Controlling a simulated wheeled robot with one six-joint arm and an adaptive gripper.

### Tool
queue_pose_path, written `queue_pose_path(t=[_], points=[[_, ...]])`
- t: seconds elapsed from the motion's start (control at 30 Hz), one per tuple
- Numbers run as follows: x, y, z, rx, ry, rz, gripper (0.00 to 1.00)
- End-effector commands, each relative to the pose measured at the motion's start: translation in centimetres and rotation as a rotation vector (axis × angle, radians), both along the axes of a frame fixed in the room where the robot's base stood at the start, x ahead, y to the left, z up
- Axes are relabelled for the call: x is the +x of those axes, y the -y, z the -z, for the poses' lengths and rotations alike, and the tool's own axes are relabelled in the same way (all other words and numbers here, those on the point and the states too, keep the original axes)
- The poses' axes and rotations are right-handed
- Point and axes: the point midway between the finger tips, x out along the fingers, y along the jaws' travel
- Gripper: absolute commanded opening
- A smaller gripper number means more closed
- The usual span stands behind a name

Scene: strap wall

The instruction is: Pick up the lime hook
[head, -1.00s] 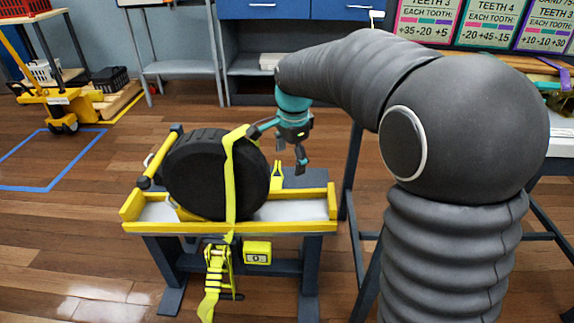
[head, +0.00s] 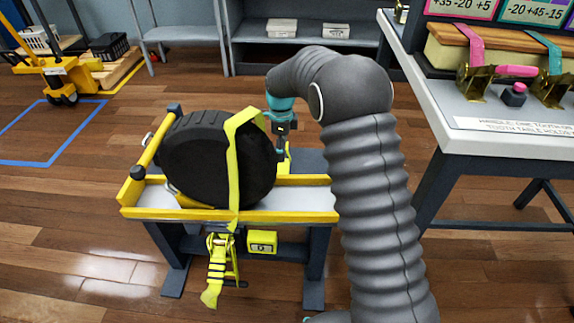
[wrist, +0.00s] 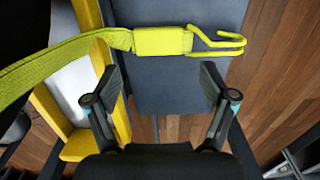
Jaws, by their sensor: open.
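The lime hook (wrist: 218,42) is a two-pronged lime wire hook with a lime sleeve, on the end of a lime strap (wrist: 55,68). In the wrist view it lies across the top over a dark grey panel, prongs pointing right. My gripper (wrist: 160,78) is open and empty, its two fingers apart below the hook and not around it. In the head view the strap (head: 232,175) runs over a black wheel (head: 205,170) on a yellow-edged stand. My gripper (head: 281,152) is just right of the wheel, low over the stand's back side. The hook is mostly hidden there.
The stand's yellow rail (head: 280,216) runs along the front, with a lime ratchet (head: 219,258) hanging below. A shelf (head: 300,45) is behind. The floor at left is mostly open.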

Motion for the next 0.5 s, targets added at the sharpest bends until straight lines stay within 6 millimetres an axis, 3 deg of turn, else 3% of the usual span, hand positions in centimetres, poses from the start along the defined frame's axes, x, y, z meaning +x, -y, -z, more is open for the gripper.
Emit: queue_pose_path(t=[0.1, 0.37, 0.5], points=[[0.0, 0.1, 1.8, -0.001, -0.002, 0.000, 0.83], [0.0, 0.3, 3.4, 0.000, -0.001, 0.003, 0.83], [-0.2, 0.5, 5.2, -0.001, -0.003, 0.004, 0.83]])
